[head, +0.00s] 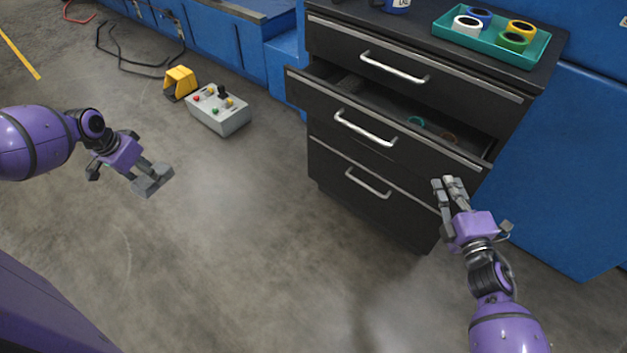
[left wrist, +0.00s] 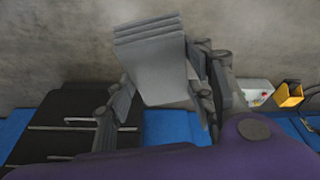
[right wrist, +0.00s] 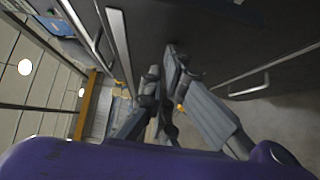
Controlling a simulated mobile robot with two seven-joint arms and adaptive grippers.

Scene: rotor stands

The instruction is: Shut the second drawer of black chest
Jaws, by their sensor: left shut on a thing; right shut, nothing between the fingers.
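The black chest (head: 400,20) stands upright with three drawers. The top drawer (head: 420,72) and the bottom drawer (head: 365,185) look shut. My right gripper (head: 450,182) is shut and empty, close to the right end of the second drawer's front; I cannot tell whether it touches. My left gripper (head: 152,180) is far left of the chest, shut on a grey ridged block, which shows in the left wrist view (left wrist: 155,65).
A grey control box (head: 218,110) and a yellow pedal (head: 180,82) lie on the floor at left. The floor before the chest is clear.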

